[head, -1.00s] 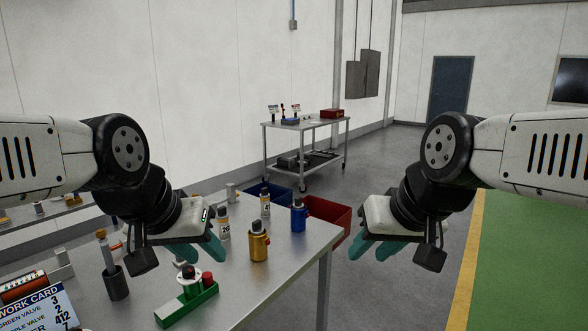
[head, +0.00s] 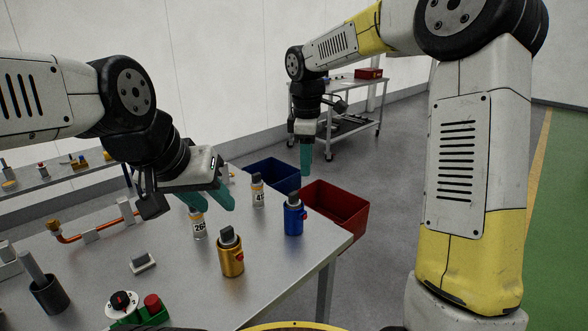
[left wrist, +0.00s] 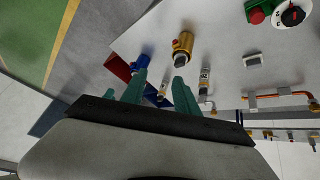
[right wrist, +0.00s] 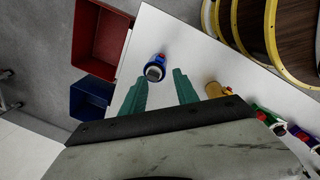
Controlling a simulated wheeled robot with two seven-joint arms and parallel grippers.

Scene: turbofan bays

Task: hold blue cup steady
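The blue cup (head: 293,218) is a blue cylinder with a dark insert on top and a red knob on its side. It stands upright near the table's right edge. My right gripper (head: 305,172) is above and behind it in the head view, apart from it. In the right wrist view the cup (right wrist: 155,67) lies ahead, between the lines of the two open teal fingers (right wrist: 160,84). My left gripper (head: 214,207) is open and empty, left of the cup, over the table near the bottles. The left wrist view also shows the cup (left wrist: 141,62).
A gold cup (head: 230,255) stands left of and nearer than the blue one. Labelled bottles (head: 198,226) and (head: 258,192) stand close by. Red (head: 335,203) and blue (head: 272,174) bins sit beyond the table's edge. A grey cart (head: 350,95) stands behind.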

